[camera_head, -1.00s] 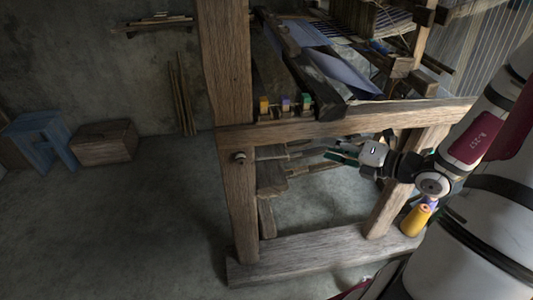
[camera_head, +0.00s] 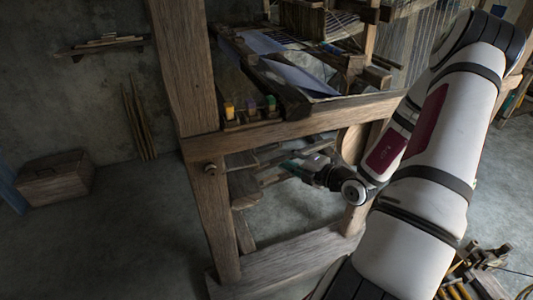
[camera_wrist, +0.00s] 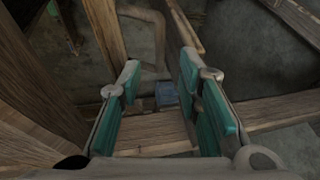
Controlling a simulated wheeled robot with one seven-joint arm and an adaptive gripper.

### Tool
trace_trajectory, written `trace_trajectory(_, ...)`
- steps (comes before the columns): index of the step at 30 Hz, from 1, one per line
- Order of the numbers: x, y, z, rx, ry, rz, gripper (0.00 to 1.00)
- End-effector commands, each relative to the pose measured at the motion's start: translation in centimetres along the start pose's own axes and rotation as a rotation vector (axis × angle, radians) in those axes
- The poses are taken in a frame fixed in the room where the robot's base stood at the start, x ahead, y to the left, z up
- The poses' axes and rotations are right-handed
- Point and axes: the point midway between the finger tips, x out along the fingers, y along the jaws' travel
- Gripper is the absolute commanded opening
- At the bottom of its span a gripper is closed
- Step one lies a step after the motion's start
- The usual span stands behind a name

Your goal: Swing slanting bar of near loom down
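The near loom (camera_head: 225,230) is a heavy wooden frame with a thick post at the left and a wide crossbeam. A dark slanting bar (camera_head: 260,78) lies above the crossbeam, beside bluish cloth; I cannot tell for sure that it is the task's bar. Thinner slanting bars (camera_head: 295,152) run below the crossbeam. My gripper (camera_head: 292,165) is under the crossbeam near these lower bars, partly lost in shadow. In the wrist view, my gripper (camera_wrist: 160,75) has its teal-padded fingers apart with nothing held between them. A wooden plank (camera_wrist: 270,112) passes behind the fingers.
Small coloured spools (camera_head: 250,106) stand on the crossbeam. A wooden chest (camera_head: 52,180) and leaning sticks (camera_head: 138,122) are at the left wall, below a shelf (camera_head: 100,45). The floor left of the loom is clear. Wooden parts lie at the lower right (camera_head: 475,268).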

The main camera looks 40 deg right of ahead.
Motion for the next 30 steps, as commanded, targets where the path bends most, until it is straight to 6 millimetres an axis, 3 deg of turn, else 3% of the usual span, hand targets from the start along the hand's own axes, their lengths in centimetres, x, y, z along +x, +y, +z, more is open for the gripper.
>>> trace_trajectory(6, 4.5, -0.2, -0.1, -0.001, 0.004, 0.001, 0.32)
trace_trajectory(13, 7.8, -0.1, 0.0, -0.001, 0.001, 0.000, 0.32)
trace_trajectory(18, 8.9, -0.1, -0.1, 0.000, 0.001, -0.001, 0.32)
trace_trajectory(27, 9.1, 0.0, 0.0, 0.000, 0.000, -0.001, 0.32)
trace_trajectory(30, 9.1, 0.0, 0.0, 0.000, 0.000, -0.001, 0.11)
